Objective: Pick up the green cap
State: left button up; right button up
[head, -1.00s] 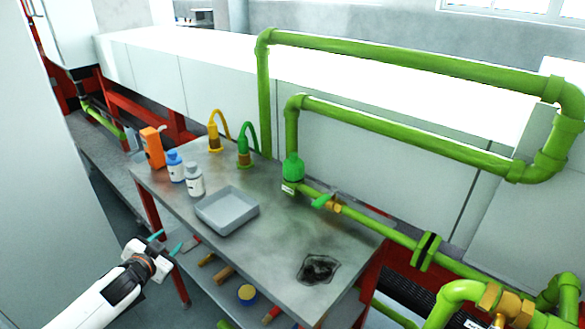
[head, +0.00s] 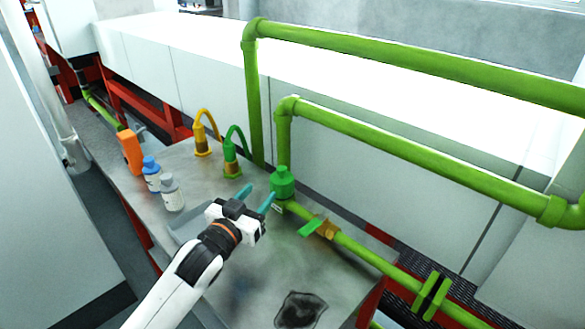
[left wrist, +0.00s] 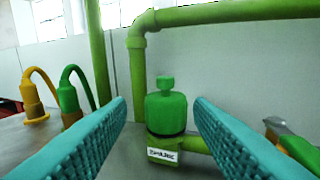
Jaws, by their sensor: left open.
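The green cap (head: 283,183) sits upright on the green pipework at the back edge of the metal table. In the left wrist view the cap (left wrist: 166,108) has a small knob on top and a white label below it. My left gripper (head: 259,196) is open, with its teal fingers pointing at the cap. In the left wrist view the two fingers (left wrist: 163,125) stand on either side of the cap, which lies beyond their tips; I see no contact. My right gripper is not in view.
A green hose fitting (head: 232,160) and a yellow one (head: 203,145) stand left of the cap. Two bottles and an orange object (head: 131,152) are further left. A grey tray (head: 186,226) lies behind my arm. A green-handled valve (head: 312,227) is close to the right.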

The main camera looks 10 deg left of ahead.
aim_at(284, 168)
pick_arm(q)
jog(key=x, duration=0.5)
jog(key=shift+w+d+r, duration=0.3)
jog(key=shift+d+r, duration=0.05)
jog(key=shift+d, duration=0.1)
jog(key=shift+w+d, duration=0.1)
jog(key=shift+w, duration=0.25)
jog(key=x, duration=0.6)
jog(key=shift+w+d+f+p, duration=0.1)
jog(key=shift+p, duration=0.25)
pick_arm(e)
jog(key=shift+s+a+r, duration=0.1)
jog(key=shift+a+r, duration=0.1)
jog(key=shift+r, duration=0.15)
pick_arm(q)
jog(key=shift+c, duration=0.4)
grip_shut()
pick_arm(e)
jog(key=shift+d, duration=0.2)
